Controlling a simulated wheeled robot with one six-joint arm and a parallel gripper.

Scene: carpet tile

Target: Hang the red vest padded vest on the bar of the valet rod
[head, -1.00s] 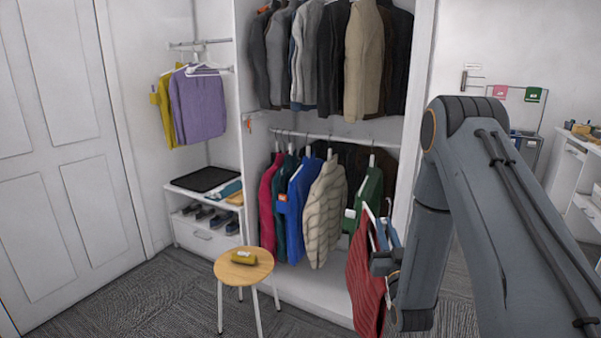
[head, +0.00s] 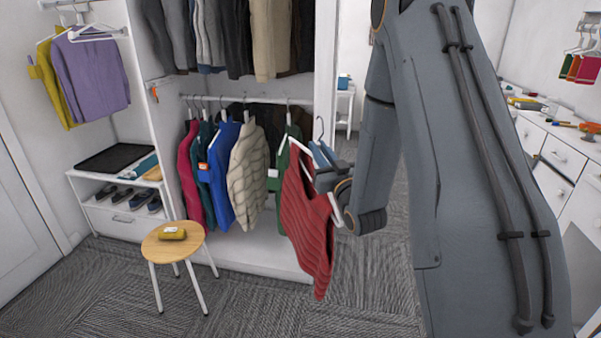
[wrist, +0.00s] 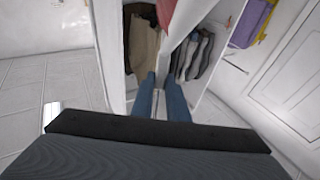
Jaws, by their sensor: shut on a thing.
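The red padded vest (head: 308,225) hangs tilted on a white hanger (head: 300,150) in front of the wardrobe's right end. My gripper (head: 322,157) is shut on the hanger near its upper part, and the hook (head: 319,124) stands up free above it. In the wrist view, the blue fingers (wrist: 163,97) point toward the wardrobe, and a bit of the red vest (wrist: 167,10) shows beyond them. A short rod (head: 105,34) on the left wall has white hangers with a purple and a yellow garment; I cannot tell whether it is the valet rod.
The wardrobe's lower rail (head: 250,98) holds several garments, the green one (head: 283,195) close behind the vest. A round stool (head: 175,240) with a yellow item stands at front left. White drawers (head: 560,155) line the right side. Carpet is free in the middle.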

